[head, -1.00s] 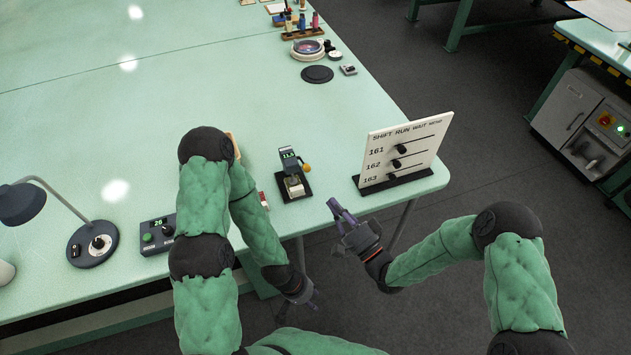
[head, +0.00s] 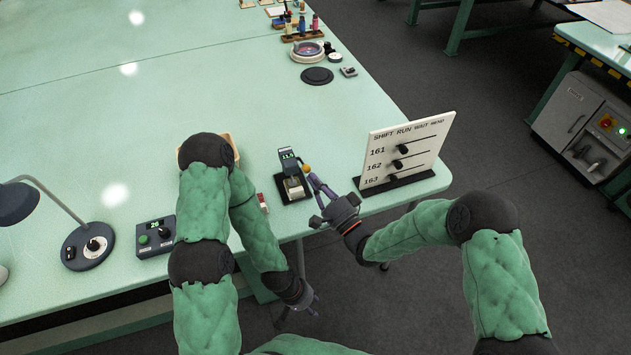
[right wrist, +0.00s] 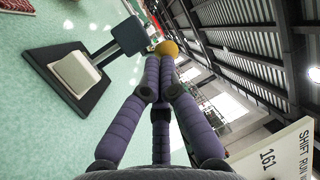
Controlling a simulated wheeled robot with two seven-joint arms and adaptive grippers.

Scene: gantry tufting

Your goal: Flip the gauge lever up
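The gauge (head: 291,176) is a small dark stand with a display and a pale block, near the table's front edge. Its lever ends in a yellow knob (head: 306,168) on the right side. In the right wrist view the knob (right wrist: 167,48) is just beyond my fingertips, and the gauge base (right wrist: 72,82) lies to the left. My right gripper (head: 312,181) has its purple fingers drawn together, tips close below the knob; whether they touch it I cannot tell. My left gripper (head: 302,306) hangs empty off the table's front edge, fingers spread.
A white board (head: 405,153) with black sliders stands right of the gauge, close to my right gripper. A red-and-white item (head: 262,203) and a control box (head: 155,236) lie left of the gauge. A lamp (head: 90,246) stands further left. The table centre is clear.

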